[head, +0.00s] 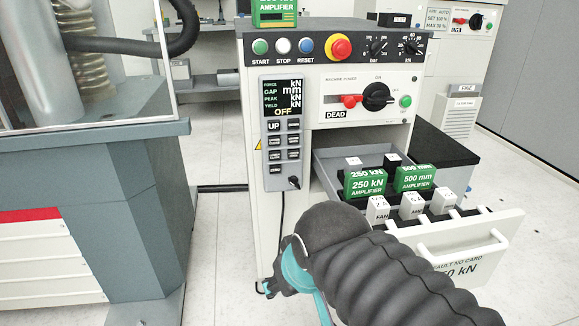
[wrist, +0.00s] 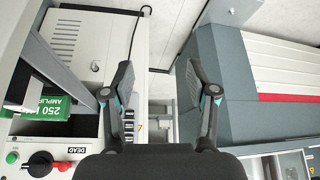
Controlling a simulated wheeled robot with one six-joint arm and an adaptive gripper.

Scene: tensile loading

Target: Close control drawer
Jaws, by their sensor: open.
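The control drawer (head: 480,249) is pulled out from the white control cabinet (head: 262,225), below the machine power panel. Its white front has a pale bar handle (head: 462,252) and printed text, partly hidden by my arm. Inside are green 250 kN (head: 364,184) and 500 mm (head: 414,179) amplifier modules and several small labelled blocks. My gripper (head: 272,288) is left of the drawer front, low before the cabinet, largely hidden behind my arm. In the wrist view my gripper (wrist: 158,70) has its fingers spread with nothing between them; part of the drawer with a green module (wrist: 47,108) shows at left.
A handheld controller (head: 283,135) hangs on the cabinet face, with a cable below. A grey machine base (head: 115,200) stands at left. A black-topped box (head: 440,148) stands behind the drawer.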

